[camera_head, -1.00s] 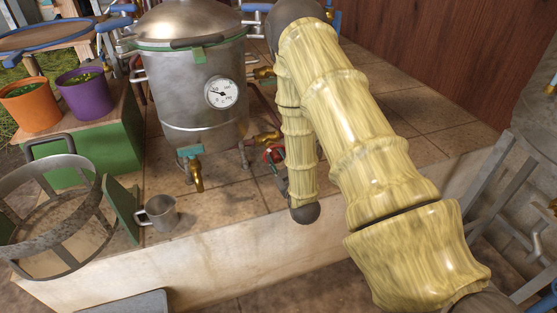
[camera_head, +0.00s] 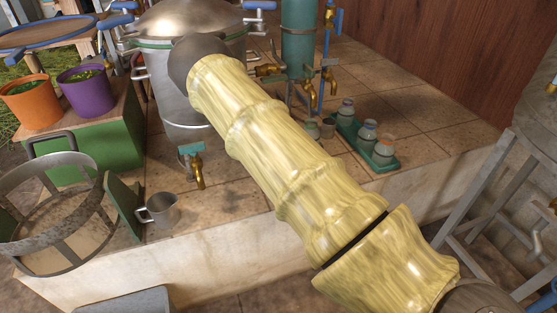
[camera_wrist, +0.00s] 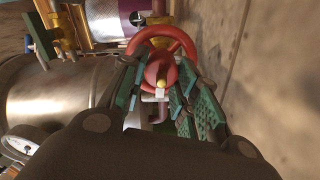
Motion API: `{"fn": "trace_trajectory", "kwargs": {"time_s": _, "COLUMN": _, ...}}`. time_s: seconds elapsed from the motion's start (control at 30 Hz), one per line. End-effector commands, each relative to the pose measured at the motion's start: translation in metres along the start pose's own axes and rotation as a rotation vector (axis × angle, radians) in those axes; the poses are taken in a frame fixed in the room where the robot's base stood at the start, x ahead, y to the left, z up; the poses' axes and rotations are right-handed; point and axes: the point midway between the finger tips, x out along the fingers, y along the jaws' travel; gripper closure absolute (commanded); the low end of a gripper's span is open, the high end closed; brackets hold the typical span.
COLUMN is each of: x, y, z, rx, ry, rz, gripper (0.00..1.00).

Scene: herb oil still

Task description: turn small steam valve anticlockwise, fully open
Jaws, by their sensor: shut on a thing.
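The small steam valve's red round handwheel (camera_wrist: 158,70) is in the upper middle of the wrist view, with a red hub and a yellow and white tip at its centre. My gripper (camera_wrist: 160,88) has its green ribbed fingers on both sides of the wheel's near part and hub, shut on it. How far the valve is turned cannot be told. In the head view, my arm hides the gripper and the valve. The steel still pot (camera_head: 180,115) is partly behind my arm, and its body also shows in the wrist view (camera_wrist: 50,92).
A metal cup (camera_head: 162,212) stands near the counter's front edge, left of my arm. A green tray (camera_head: 384,167) with several jars and a teal column (camera_head: 297,50) with brass taps stand to the right. A round gauge (camera_wrist: 20,144) sits on the pot.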

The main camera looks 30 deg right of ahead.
Motion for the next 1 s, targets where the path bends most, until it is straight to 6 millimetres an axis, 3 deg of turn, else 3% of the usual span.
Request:
{"fn": "trace_trajectory", "kwargs": {"time_s": 0.3, "x": -0.0009, "y": -0.0015, "z": 0.0015, "rx": -0.102, "ry": -0.004, "rz": -0.003, "gripper": 0.93}}
{"fn": "trace_trajectory", "kwargs": {"time_s": 0.77, "x": -0.0009, "y": -0.0013, "z": 0.0016, "rx": -0.115, "ry": -0.004, "rz": -0.003, "gripper": 0.93}}
{"fn": "trace_trajectory", "kwargs": {"time_s": 0.8, "x": -0.0009, "y": -0.0012, "z": 0.0016, "rx": -0.115, "ry": -0.004, "rz": -0.003, "gripper": 0.67}}
{"fn": "trace_trajectory", "kwargs": {"time_s": 0.9, "x": -0.0007, "y": -0.0012, "z": 0.0012, "rx": -0.114, "ry": -0.003, "rz": -0.002, "gripper": 0.49}}
{"fn": "trace_trajectory", "kwargs": {"time_s": 1.0, "x": -0.0004, "y": -0.0011, "z": 0.0006, "rx": -0.114, "ry": -0.002, "rz": -0.002, "gripper": 0.47}}
